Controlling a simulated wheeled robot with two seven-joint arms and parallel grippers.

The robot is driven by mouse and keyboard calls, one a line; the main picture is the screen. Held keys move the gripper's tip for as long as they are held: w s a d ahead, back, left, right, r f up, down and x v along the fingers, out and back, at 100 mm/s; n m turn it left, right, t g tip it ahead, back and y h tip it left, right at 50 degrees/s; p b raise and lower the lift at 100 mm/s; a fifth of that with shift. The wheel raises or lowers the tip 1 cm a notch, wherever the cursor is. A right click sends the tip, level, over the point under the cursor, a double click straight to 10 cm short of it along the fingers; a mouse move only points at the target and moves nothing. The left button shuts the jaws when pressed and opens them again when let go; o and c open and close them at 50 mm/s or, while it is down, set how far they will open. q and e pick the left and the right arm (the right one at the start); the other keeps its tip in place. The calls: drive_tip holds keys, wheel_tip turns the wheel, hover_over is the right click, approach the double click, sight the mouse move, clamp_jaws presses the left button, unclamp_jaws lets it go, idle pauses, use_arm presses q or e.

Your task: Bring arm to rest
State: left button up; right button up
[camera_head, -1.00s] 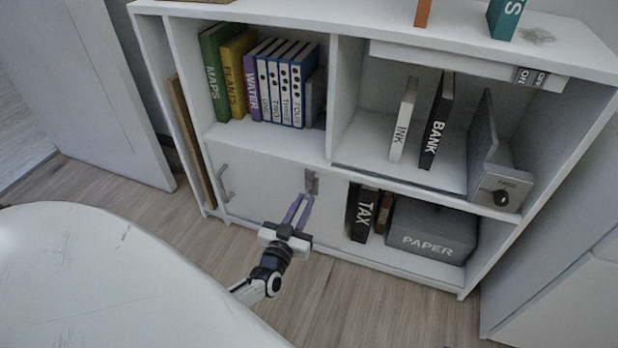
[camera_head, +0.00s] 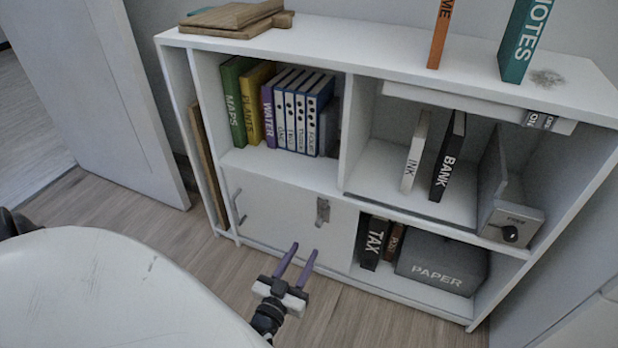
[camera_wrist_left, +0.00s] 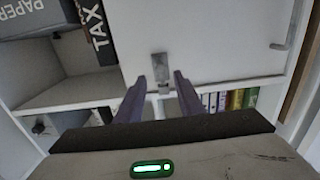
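My left gripper (camera_head: 296,262) is open and empty, with two purple fingers apart, in front of the white shelf desk (camera_head: 300,174). It is near the cabinet door (camera_head: 275,207) but apart from it. The door has a small grey latch plate (camera_head: 322,211) and a bar handle (camera_head: 238,206). In the left wrist view the gripper (camera_wrist_left: 160,77) shows the plate (camera_wrist_left: 162,70) between its fingertips, farther off. My right gripper is not in view.
The lower compartment holds a TAX binder (camera_head: 374,241) and a grey PAPER box (camera_head: 440,266). Above stand INK (camera_head: 414,152) and BANK (camera_head: 447,160) binders and a grey device with a knob (camera_head: 510,225). Several books (camera_head: 232,100) fill the upper left. The wooden floor (camera_head: 365,318) in front is clear.

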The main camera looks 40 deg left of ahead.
use_arm(q)
drive_tip(key=shift+v, duration=1)
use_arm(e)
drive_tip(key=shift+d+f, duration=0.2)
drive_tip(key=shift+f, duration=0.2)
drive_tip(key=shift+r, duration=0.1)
